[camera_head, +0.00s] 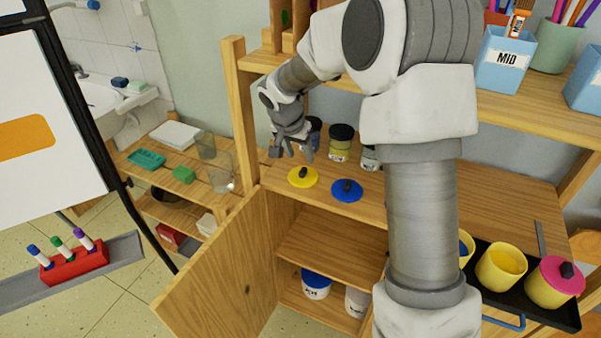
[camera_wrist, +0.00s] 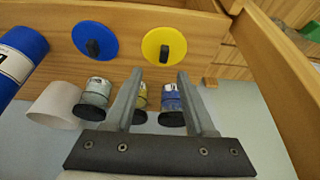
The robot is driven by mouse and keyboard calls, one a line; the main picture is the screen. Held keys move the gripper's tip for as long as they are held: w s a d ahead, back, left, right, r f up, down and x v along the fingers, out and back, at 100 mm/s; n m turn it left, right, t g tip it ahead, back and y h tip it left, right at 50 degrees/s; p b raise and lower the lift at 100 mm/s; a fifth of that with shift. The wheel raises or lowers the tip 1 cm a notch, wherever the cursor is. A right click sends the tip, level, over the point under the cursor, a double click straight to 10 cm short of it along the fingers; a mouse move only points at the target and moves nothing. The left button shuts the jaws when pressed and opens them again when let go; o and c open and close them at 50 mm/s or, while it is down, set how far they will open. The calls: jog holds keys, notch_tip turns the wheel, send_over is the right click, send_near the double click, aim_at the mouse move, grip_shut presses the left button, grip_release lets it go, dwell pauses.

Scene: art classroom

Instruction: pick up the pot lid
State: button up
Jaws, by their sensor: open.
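Two loose pot lids lie on the wooden shelf top: a yellow lid (camera_head: 297,181) with a black knob and, to its right, a blue lid (camera_head: 347,193) with a black knob. A pink lid (camera_head: 557,282) sits on a yellow pot at the far right. My gripper (camera_head: 291,153) is open and empty, above and just behind the yellow lid. In the wrist view my gripper (camera_wrist: 156,76) points toward the yellow lid (camera_wrist: 152,45), which lies beyond the fingertips; the blue lid (camera_wrist: 96,29) is to its left. Neither loose lid is touched.
Small jars (camera_head: 339,142) stand behind the lids, close to my gripper. A cabinet door (camera_head: 225,270) hangs open below. A dark tray (camera_head: 555,318) holds yellow pots at right. An upper shelf (camera_head: 530,108) carries blue cups. A glass (camera_head: 221,172) stands on the left side shelf.

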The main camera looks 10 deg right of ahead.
aim_at(301, 172)
jog(key=x, duration=0.5)
jog(key=a+x, duration=0.1)
jog(key=x, duration=0.2)
jog(key=shift+s+f+b, duration=0.1)
jog(key=shift+f+b, duration=0.1)
jog(key=shift+b, duration=0.15)
grip_shut()
